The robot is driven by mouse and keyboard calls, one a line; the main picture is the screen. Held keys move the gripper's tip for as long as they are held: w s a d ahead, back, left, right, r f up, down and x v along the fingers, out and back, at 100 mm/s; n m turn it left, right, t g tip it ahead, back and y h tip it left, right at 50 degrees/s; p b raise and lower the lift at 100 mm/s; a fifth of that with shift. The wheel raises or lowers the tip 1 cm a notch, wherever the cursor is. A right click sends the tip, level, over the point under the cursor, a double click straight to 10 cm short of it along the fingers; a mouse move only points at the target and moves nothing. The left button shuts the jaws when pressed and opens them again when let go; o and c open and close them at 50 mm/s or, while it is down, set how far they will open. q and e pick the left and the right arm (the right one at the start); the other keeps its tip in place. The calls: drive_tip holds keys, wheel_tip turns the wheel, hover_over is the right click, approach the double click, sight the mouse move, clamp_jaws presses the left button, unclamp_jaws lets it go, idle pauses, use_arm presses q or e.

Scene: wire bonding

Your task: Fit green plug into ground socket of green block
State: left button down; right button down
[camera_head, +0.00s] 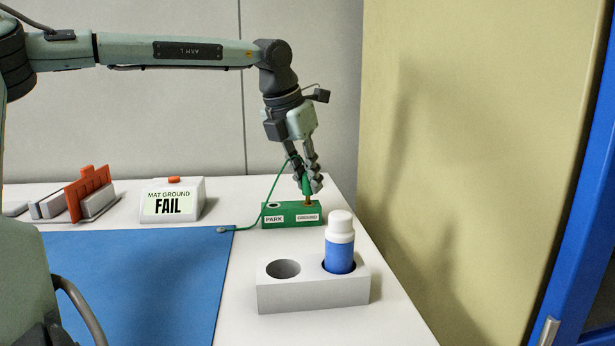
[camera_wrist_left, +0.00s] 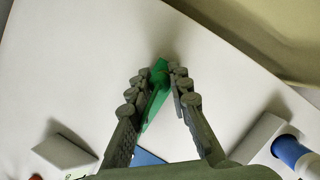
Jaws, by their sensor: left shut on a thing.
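The green block (camera_head: 292,221) sits on the white table and has a PARK label on its left and a GROUND label on its right. A dark, empty hole shows on its PARK side. My left gripper (camera_head: 310,184) points down over the GROUND side, shut on the green plug (camera_head: 306,184). The plug's brass tip shows just above or at the ground socket; I cannot tell whether it has entered. In the left wrist view, green (camera_wrist_left: 155,95) shows between the fingers (camera_wrist_left: 160,82), but plug and block are hard to separate there. My right gripper is not in view.
A green cord runs from the plug to the corner of the blue mat (camera_head: 130,280). The white monitor box (camera_head: 174,200) reads MAT GROUND FAIL. A white holder (camera_head: 313,294) with a blue bottle (camera_head: 340,250) stands in front of the block. An orange rack (camera_head: 88,193) is at left.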

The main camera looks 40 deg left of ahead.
use_arm(q)
drive_tip(key=shift+f+b, duration=0.75)
drive_tip(key=shift+f, duration=0.25)
drive_tip(key=c, duration=1.3)
unclamp_jaws()
drive_tip(key=shift+r, duration=0.1)
drive_tip(key=v, duration=1.2)
